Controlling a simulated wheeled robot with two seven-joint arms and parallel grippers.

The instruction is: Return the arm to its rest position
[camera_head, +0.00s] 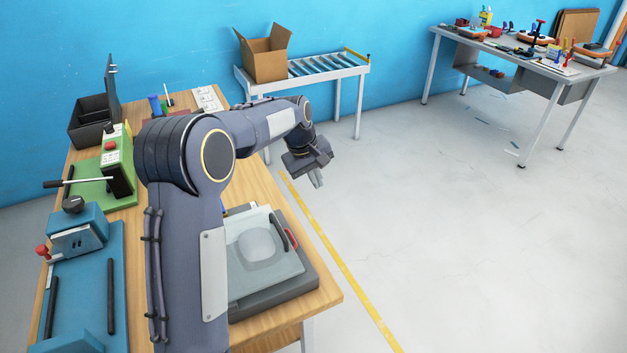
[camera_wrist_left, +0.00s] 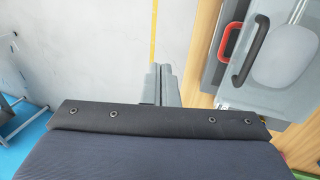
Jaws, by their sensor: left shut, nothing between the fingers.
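My left arm reaches up over the wooden table and bends to the right in the head view. My left gripper (camera_head: 318,178) hangs past the table's right edge, above the grey floor. Its fingers are shut with nothing between them. My right gripper is not in view.
A roller stand with a cardboard box (camera_head: 263,62) stands behind.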

